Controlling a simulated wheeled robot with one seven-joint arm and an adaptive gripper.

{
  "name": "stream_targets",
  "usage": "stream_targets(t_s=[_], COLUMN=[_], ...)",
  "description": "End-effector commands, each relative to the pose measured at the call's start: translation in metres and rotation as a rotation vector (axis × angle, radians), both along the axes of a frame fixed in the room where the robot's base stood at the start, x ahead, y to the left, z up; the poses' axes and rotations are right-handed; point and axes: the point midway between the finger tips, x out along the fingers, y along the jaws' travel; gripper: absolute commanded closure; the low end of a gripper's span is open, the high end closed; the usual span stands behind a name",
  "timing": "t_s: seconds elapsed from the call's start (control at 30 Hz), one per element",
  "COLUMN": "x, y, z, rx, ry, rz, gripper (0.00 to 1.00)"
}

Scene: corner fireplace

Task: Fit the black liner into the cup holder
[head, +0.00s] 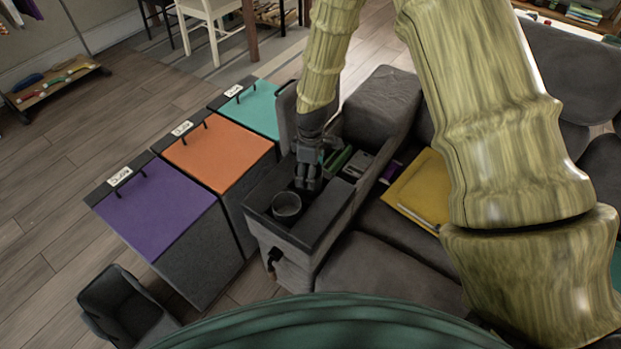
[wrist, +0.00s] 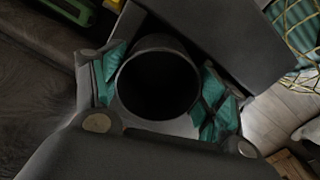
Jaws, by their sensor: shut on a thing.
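The black liner (wrist: 157,85) is a dark round cup, seen from above in the wrist view with its open mouth showing. My gripper (wrist: 162,92) is shut on it, with a teal-padded finger on each side. In the head view my gripper (head: 308,183) points down over the grey sofa console, and hides most of the liner. A round, grey-rimmed cup holder (head: 287,205) with a dark inside is in the console top, just nearer than my fingers. I cannot tell how far the liner's bottom is from the console.
The console (head: 326,215) holds small items behind my gripper, including a green one (head: 341,158). Lidded bins in purple (head: 155,205), orange (head: 216,152) and teal (head: 252,108) stand left. A yellow folder (head: 420,187) lies on the sofa seat.

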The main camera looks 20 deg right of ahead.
Motion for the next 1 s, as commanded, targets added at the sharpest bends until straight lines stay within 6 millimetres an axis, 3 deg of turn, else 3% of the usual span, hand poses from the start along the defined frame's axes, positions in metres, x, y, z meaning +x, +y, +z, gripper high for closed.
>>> stream_targets(t_s=[0.3,0.7,0.73,0.77,1.0], x=[-0.001,-0.001,-0.001,-0.001,-0.001], y=[0.000,0.000,0.000,0.000,0.000], z=[-0.034,-0.039,-0.039,-0.038,-0.038], rx=[0.000,0.000,0.000,0.000,0.000], ry=[0.001,0.001,0.001,0.001,0.001], rz=[0.000,0.000,0.000,0.000,0.000], gripper=[0.51,0.51,0.24,0.18,0.18])
